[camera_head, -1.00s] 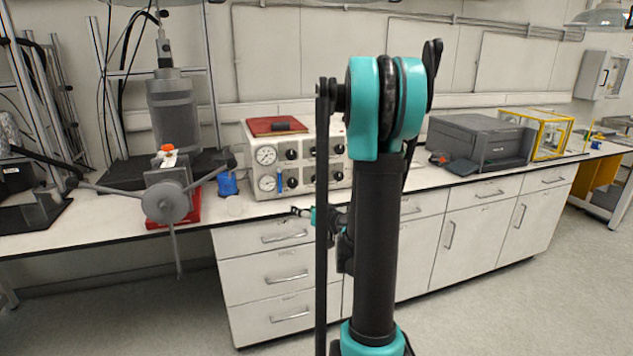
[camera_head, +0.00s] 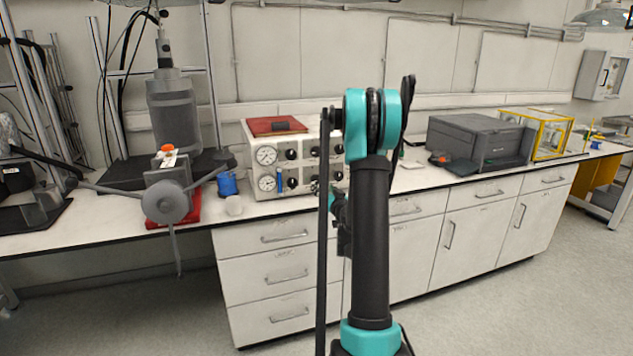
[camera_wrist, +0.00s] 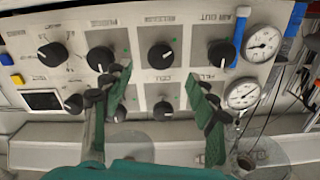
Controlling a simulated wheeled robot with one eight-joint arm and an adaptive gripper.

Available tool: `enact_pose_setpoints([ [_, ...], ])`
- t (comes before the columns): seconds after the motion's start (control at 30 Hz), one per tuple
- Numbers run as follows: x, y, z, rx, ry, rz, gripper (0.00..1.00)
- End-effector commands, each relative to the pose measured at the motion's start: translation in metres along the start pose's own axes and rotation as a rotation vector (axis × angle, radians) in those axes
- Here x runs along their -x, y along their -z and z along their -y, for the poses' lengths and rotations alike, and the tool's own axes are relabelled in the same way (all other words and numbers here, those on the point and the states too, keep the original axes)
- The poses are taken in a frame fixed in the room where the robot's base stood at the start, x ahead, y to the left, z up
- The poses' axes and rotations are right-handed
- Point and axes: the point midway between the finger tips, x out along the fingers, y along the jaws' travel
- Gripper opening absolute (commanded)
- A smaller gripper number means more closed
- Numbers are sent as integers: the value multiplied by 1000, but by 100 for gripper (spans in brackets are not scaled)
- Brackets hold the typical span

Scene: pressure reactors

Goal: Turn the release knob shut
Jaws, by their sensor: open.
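The control panel (camera_head: 290,181) is a pale box on the bench with two gauges and several black knobs. In the wrist view the panel (camera_wrist: 141,80) appears upside down. Its labels are too small to tell surely which knob is the release knob. My gripper (camera_wrist: 157,75) is open, its green fingers spread toward the panel. One black knob (camera_wrist: 162,55) shows just beyond the gap between the fingertips, and another (camera_wrist: 163,110) shows between the fingers. I see no finger closed on a knob. In the head view my arm hides part of the panel's right side, and the gripper is mostly hidden.
A red folder (camera_head: 275,126) lies on top of the panel. A dark printer-like box (camera_head: 480,140) stands to the right. The bench front is clear.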

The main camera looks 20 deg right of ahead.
Motion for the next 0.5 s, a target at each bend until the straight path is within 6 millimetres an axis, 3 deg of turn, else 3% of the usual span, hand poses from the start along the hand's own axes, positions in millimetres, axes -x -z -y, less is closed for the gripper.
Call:
enact_pose_setpoints([
  [0.3,-60,0,1,0,2,1,58],
  [0.5,-81,0,0,0,1,1,58],
])
